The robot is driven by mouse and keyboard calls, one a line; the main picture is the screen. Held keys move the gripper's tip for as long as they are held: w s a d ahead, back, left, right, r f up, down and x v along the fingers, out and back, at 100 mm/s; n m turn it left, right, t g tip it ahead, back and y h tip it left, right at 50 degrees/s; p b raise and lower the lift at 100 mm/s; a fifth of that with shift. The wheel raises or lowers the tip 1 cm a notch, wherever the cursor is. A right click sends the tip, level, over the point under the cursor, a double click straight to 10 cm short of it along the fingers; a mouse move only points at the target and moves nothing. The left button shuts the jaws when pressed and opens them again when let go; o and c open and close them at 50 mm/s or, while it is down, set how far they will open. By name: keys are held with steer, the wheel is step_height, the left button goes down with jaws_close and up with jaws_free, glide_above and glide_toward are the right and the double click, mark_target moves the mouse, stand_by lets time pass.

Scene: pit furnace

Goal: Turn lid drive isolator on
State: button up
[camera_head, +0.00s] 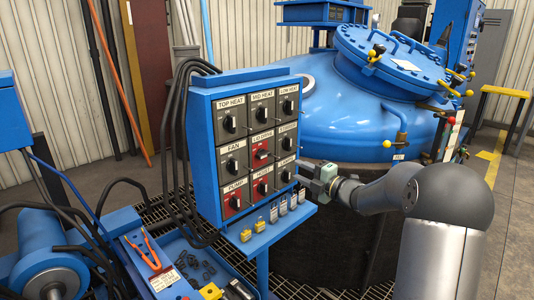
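The lid drive isolator (262,152) is the middle switch of the blue panel (205,122). It has a red plate, a black knob and a label above reading roughly "LID DRIVE". Its knob looks turned more sideways than the upright knobs on the grey plates, but its exact setting is too small to read. My gripper (303,180) is at the panel's lower right edge, to the right of and below the lid drive isolator, apart from it. Its fingers point left toward the panel and are small and partly unclear, so their opening cannot be told.
Other switches surround it, including fan (232,165), pump (235,201) and a red-plated one (262,188) below. A tool tray (165,281) is at front left.

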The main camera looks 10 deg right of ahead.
mark_target(266, 156)
steer(key=p+x, duration=0.2)
steer(key=x, duration=1.3)
steer(key=shift+w+f, duration=0.1)
steer(key=shift+w, duration=0.05)
steer(key=shift+c, duration=0.3)
jaws_close()
